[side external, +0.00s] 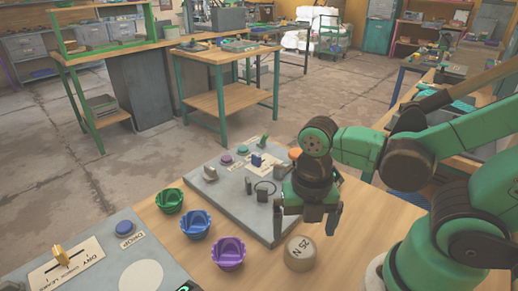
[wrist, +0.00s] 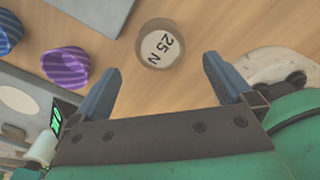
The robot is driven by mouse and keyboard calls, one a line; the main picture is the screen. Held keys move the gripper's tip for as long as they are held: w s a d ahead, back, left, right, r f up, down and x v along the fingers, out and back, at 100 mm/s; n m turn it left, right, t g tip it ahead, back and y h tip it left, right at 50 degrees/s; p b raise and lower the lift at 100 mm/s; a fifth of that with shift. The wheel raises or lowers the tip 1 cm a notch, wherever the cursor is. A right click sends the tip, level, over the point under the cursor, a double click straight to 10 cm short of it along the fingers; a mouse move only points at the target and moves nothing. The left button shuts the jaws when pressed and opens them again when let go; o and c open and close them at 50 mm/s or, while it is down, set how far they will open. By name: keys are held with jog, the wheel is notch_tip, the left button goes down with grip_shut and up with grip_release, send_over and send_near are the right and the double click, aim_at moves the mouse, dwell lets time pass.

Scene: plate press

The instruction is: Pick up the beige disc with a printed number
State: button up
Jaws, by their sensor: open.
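The beige disc (side external: 299,253) is a short round weight printed "25 N" on top. It sits on the wooden table in front of the grey panel, right of the purple bowl. In the wrist view the disc (wrist: 160,44) lies ahead of the fingertips, between their lines and apart from both. My gripper (side external: 307,222) is open and empty, pointing down above the table, behind and above the disc in the side view. Its two blue-grey fingers also show in the wrist view (wrist: 162,75).
Purple (side external: 228,253), blue (side external: 196,224) and green (side external: 169,200) bowls stand left of the disc. A grey panel (side external: 215,185) with knobs and buttons lies behind. Another panel (side external: 85,265) with a lever and blue button is at front left. Bare table surrounds the disc.

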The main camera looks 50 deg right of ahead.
aim_at(301, 248)
jog(key=shift+f, duration=2.5)
jog(key=c, duration=1.4)
jog(key=shift+r, duration=0.25)
